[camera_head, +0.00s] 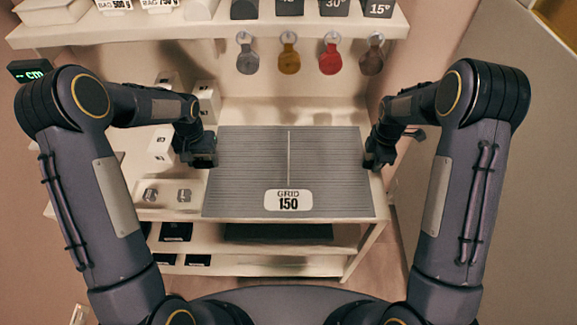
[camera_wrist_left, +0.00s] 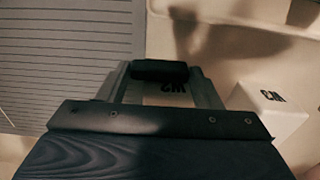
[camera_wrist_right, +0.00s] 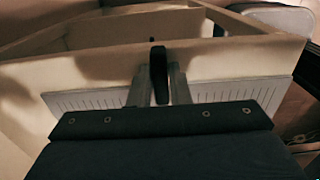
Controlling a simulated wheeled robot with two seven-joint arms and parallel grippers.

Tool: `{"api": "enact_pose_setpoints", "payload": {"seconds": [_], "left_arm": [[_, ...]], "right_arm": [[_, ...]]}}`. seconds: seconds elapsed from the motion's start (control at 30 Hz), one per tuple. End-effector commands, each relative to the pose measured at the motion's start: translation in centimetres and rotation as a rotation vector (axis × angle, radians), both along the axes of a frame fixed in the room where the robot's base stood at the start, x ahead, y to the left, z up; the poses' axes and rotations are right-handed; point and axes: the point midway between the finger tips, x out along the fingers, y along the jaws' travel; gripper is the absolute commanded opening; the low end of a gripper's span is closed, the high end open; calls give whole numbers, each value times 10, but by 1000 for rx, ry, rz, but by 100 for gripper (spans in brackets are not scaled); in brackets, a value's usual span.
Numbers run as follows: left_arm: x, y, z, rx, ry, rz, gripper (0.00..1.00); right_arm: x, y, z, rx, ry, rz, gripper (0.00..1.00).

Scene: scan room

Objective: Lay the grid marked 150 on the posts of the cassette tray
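The grid marked 150 (camera_head: 245,170) is a grey, finely lined flat panel with a pale centre line and a white label at its near edge. It lies level across the shelf unit's top; what supports it is hidden. My left gripper (camera_head: 205,158) is at its left edge, and my right gripper (camera_head: 378,160) is at its right edge. In the left wrist view, the grid (camera_wrist_left: 60,60) lies left of the dark fingertip (camera_wrist_left: 160,71). In the right wrist view, a ticked pale strip runs behind the dark fingertip (camera_wrist_right: 158,75). No grip on the grid is clear. I cannot make out the cassette tray or posts.
White boxes (camera_head: 161,147) and two small metallic pieces (camera_head: 184,195) stand left of the grid. A lower shelf holds dark flat items (camera_head: 176,232). Coloured round paddles (camera_head: 289,60) hang behind, below an upper shelf (camera_head: 215,30). Floor shows at the right.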

Motion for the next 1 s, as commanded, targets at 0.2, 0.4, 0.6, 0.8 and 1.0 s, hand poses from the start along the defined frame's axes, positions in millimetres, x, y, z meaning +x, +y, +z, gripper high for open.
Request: {"api": "enact_pose_setpoints", "payload": {"seconds": [0.2, 0.4, 0.6, 0.8, 1.0], "left_arm": [[0, 0, 0, 0, 0, 0, 29], [0, 0, 1, 0, 0, 0, 3], [0, 0, 1, 1, 0, -1, 0], [0, 0, 1, 1, 0, -1, 0], [0, 0, 1, 1, -1, -1, 0]], "right_arm": [[0, 0, 0, 0, 0, 0, 0], [0, 0, 0, 0, 0, 0, 0], [0, 0, 0, 0, 0, 0, 0], [0, 0, 0, 0, 0, 0, 0], [0, 0, 0, 0, 0, 0, 0]]}}
